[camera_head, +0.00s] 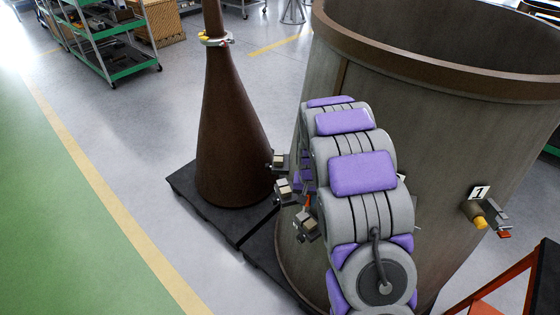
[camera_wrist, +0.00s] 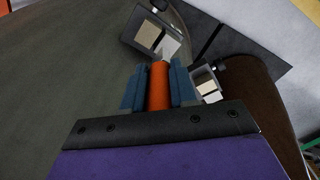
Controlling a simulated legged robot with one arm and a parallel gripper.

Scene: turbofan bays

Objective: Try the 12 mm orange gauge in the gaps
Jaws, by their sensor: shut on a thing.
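In the wrist view, my gripper (camera_wrist: 159,72) has its two blue fingers shut on the orange gauge (camera_wrist: 158,90), an upright-looking cylinder. The gauge's far end points at a grey bracket (camera_wrist: 133,40) with a beige block and a pale block side by side. The tip looks close to the pale block; I cannot tell whether it touches or enters the gap. A second bracket (camera_wrist: 207,84) with two blocks lies right of the fingers.
The large brown casing (camera_head: 440,150) fills the right side. On it are a numbered label (camera_head: 479,192) and a yellow cylinder (camera_head: 480,222) beside a bracket. A brown cone (camera_head: 228,140) stands on a black pallet (camera_head: 190,190).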

